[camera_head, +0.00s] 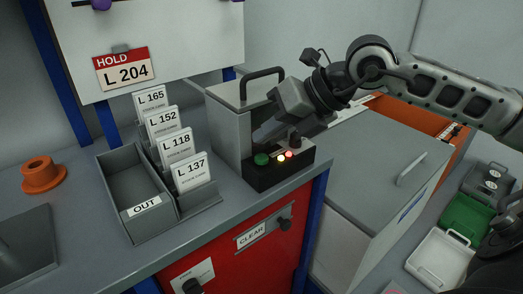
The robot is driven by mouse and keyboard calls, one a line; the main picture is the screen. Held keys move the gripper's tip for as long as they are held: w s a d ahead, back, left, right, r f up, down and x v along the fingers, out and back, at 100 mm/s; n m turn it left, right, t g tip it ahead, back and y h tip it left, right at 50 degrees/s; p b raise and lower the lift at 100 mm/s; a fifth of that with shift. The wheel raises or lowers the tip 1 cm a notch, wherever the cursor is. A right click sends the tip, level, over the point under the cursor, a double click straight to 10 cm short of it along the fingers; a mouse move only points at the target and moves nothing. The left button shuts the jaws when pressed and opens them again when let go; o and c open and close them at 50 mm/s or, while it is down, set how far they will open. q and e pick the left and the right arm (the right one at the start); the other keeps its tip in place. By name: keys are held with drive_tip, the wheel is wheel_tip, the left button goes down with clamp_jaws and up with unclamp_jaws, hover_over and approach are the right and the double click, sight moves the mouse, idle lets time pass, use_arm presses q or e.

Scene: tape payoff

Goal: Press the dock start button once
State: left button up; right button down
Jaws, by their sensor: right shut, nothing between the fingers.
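The dock (229,135) is a grey metal box with a black handle on top, standing on the bench. Its black front panel (283,176) carries a round green button (261,159) at the left, with small lit lamps (285,155) to the right of it. My right gripper (264,136) reaches in from the right, pointing down and left. It is shut and empty, with its tips just above and behind the green button in the picture. I cannot tell whether they touch the box. My left gripper is not in view.
A card rack (200,205) with several numbered cards and a grey OUT tray (128,190) stand left of the dock. A HOLD L 204 sign hangs on the white board (180,30). An orange spool (42,175) lies far left. A grey lidded cabinet (375,170) stands at right.

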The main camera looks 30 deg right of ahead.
sight(268, 159)
drive_tip(key=shift+r+p, duration=1.3)
drive_tip(key=shift+r, duration=0.65)
drive_tip(key=shift+f, duration=0.1)
